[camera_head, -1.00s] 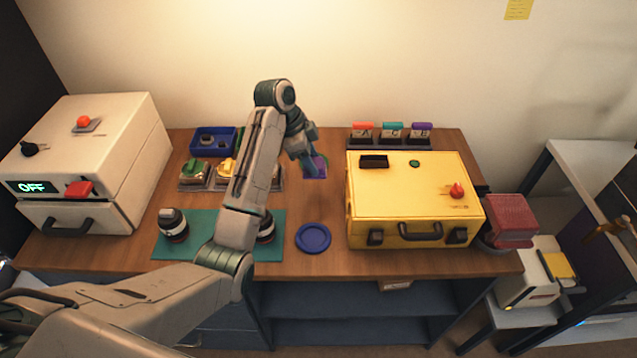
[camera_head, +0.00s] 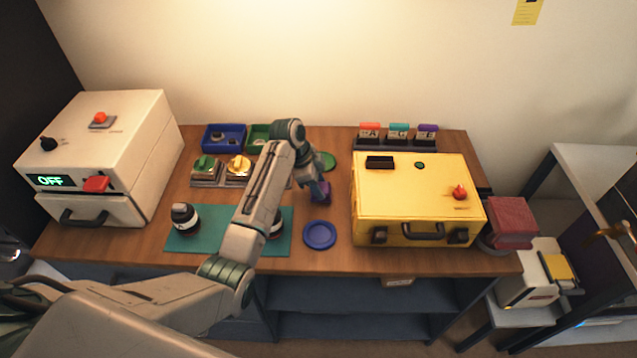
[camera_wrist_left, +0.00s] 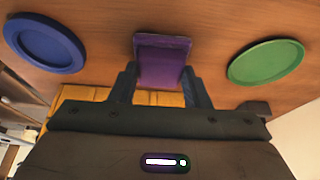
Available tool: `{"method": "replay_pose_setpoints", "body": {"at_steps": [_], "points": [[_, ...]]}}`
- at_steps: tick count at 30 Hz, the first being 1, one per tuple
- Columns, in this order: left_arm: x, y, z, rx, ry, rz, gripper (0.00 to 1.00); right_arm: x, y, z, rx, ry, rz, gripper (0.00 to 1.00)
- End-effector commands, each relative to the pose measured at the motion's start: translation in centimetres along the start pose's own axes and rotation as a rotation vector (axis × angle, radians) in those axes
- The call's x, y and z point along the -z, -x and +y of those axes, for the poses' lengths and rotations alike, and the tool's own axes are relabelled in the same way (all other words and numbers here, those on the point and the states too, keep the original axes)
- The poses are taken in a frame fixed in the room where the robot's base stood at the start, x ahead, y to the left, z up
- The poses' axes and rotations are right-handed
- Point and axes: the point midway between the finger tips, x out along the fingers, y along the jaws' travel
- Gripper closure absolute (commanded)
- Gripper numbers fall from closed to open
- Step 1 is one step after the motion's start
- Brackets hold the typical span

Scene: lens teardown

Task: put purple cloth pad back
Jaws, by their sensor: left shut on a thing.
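The purple cloth pad (camera_head: 323,194) is between the fingers of my left gripper (camera_wrist_left: 161,74). In the left wrist view the pad (camera_wrist_left: 162,62) shows as a small purple block sticking out past the fingertips, over the wooden table. My left gripper is shut on it. In the head view the gripper is partly hidden by my arm, between a blue round dish (camera_head: 319,235) in front and a green round dish (camera_head: 327,160) behind. I cannot tell how high the pad is above the table. My right gripper is not in view.
A yellow case (camera_head: 415,200) stands close to the right of the gripper. A teal mat (camera_head: 185,240) with dark-and-white lens parts lies to the left. Blue (camera_head: 224,138) and green (camera_head: 260,136) bins stand behind. A white machine (camera_head: 100,140) reading OFF stands at far left.

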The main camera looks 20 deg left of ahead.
Motion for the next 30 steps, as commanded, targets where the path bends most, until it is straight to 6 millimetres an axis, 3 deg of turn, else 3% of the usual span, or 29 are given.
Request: {"method": "replay_pose_setpoints", "body": {"at_steps": [1,2,5,17,30], "points": [[-0.1,-0.2,0.0,0.000,0.000,0.000,0.79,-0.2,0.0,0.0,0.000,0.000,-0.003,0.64],[-0.1,-0.2,0.0,0.000,0.000,0.000,0.55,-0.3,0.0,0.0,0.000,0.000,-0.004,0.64],[-0.1,-0.1,0.0,0.000,0.000,0.000,0.36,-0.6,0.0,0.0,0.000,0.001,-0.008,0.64],[0.0,0.6,-0.1,0.003,0.000,0.000,0.35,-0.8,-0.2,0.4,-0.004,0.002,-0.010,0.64],[-0.1,9.1,-0.2,0.006,-0.001,0.000,0.35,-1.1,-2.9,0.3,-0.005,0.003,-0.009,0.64]]}}
